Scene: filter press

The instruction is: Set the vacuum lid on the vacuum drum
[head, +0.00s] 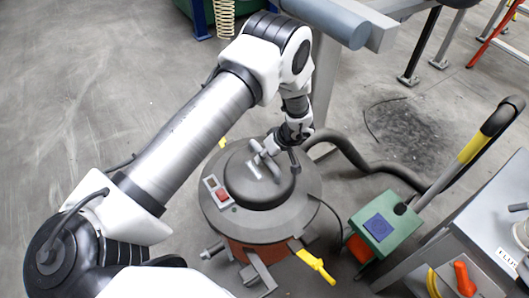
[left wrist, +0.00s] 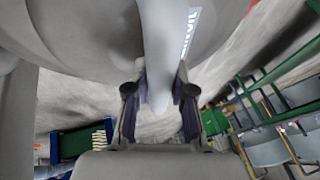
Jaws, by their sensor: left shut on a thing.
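The vacuum lid (head: 258,192) is a dark grey dome with a wide rim and a small box with a red switch. It is over the vacuum drum (head: 240,252), whose orange-red wall shows below the rim. I cannot tell whether the rim touches the drum. My left gripper (head: 278,152) is shut on the lid's light grey handle from above. In the left wrist view the handle passes between the fingers (left wrist: 160,100), and the lid's grey underside or dome (left wrist: 80,30) fills the top. My right gripper is out of view.
Yellow latches (head: 315,265) stick out at the drum's sides. A dark hose (head: 350,150) curves behind it. A green box with a yellow-and-black handle (head: 385,225) stands to the right, beside a grey cabinet (head: 475,250). The floor at left is clear.

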